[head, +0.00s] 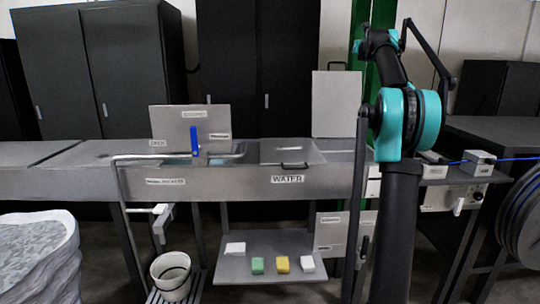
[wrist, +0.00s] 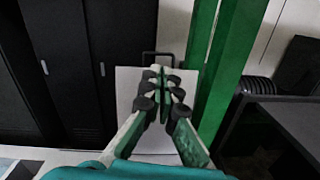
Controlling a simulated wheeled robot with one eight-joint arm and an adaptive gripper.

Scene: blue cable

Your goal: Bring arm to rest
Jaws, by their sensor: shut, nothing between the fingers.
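My arm (head: 405,125) stands raised at the right of the head view, black with teal joints, in front of the bench. My gripper (wrist: 162,78) shows in the wrist view, with its green and pale fingers together and nothing between them. It points toward an upright grey panel (wrist: 128,82) and a green post, and touches neither as far as I can see. In the head view the fingertips cannot be made out. The blue cable (head: 512,158) runs at the right from a small grey box (head: 481,161) toward the right edge.
A long grey bench with a WATER lid (head: 288,152) and a blue-handled valve (head: 195,138) spans the middle. Below are a shelf (head: 262,270) with small coloured blocks and a white bucket (head: 172,274). A green post (head: 358,40) and dark cabinets (head: 100,75) stand behind.

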